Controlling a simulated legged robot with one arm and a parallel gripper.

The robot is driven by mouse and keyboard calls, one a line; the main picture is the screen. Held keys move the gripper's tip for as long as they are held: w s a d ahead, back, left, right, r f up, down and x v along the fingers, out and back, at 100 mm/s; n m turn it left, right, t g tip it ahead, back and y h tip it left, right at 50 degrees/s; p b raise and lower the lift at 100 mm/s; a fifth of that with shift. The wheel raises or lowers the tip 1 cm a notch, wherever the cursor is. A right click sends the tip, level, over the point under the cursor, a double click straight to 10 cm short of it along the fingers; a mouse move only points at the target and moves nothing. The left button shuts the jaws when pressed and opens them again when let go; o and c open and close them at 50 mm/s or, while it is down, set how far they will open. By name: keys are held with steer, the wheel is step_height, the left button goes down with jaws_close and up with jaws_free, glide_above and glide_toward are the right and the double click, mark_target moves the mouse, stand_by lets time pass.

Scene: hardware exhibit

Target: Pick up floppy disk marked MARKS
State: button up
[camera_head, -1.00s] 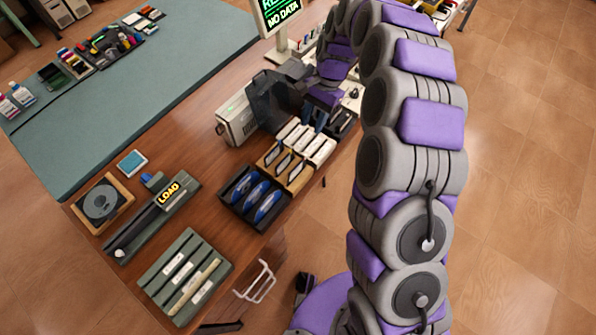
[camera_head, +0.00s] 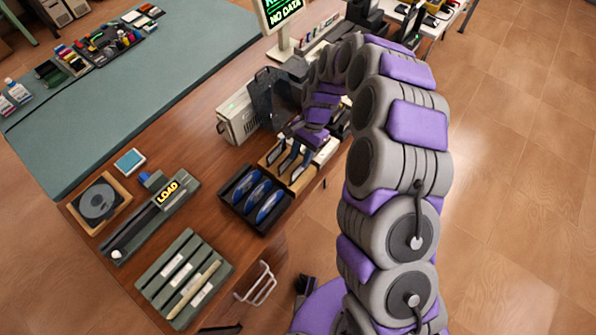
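Floppy disks with white edges (camera_head: 324,152) stand in a wooden tray (camera_head: 292,183) at the desk's right edge. No MARKS label can be read at this size, so I cannot tell which disk carries it. My gripper (camera_head: 299,147) is at the end of the purple and grey arm, low over the back of the wooden tray. It hides part of the disks. Its fingers blend with the dark parts there, so I cannot see whether they are open or touch a disk.
A black tray with blue items (camera_head: 257,200) stands left of the wooden tray.

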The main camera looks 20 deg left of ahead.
mark_target(299, 166)
steer(key=x, duration=0.3)
steer(key=shift+s+d+f+b, duration=0.25)
steer(key=shift+s+f+b, duration=0.05)
steer(key=shift+b, duration=0.05)
steer(key=shift+c, duration=0.2)
steer(key=shift+a, duration=0.1)
jaws_close()
